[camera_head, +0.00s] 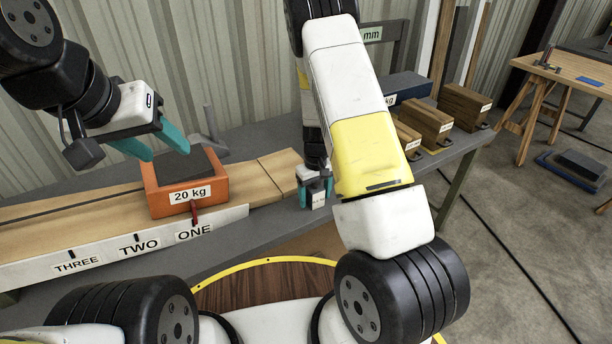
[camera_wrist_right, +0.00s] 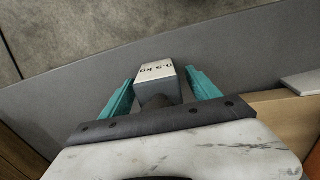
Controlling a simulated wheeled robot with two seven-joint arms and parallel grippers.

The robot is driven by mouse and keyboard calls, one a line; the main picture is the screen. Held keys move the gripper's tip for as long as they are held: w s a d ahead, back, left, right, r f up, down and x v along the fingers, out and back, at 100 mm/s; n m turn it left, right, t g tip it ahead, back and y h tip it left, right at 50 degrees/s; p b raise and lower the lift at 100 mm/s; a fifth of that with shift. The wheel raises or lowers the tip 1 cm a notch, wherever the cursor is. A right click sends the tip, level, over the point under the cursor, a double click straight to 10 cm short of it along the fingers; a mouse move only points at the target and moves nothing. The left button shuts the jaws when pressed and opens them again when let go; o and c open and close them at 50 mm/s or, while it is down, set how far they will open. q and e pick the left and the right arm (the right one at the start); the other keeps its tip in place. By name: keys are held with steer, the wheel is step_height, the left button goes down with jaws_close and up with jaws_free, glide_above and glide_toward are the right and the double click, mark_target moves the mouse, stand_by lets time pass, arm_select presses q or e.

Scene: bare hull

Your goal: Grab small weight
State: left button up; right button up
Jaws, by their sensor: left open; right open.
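A small grey weight marked 0.5 kg (camera_wrist_right: 157,74) stands on the grey bench top in the right wrist view. In the head view a small pale block, seemingly the same weight (camera_head: 318,200), shows at the right gripper's tips. My right gripper (camera_head: 315,188) is open, its teal fingers on either side of the weight; I cannot tell whether they touch it. My left gripper (camera_head: 168,153) is open and empty, at the orange box marked 20 kg (camera_head: 158,203), its fingertips by the dark block inside.
A wooden track (camera_head: 265,185) with ONE, TWO and THREE marks runs along the bench at left. Several labelled wooden blocks (camera_head: 430,122) stand at the bench's right end. A sawhorse table (camera_head: 570,68) stands on the floor beyond.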

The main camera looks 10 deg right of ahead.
steer(key=shift+f, duration=0.1)
steer(key=shift+c, duration=0.2)
jaws_close()
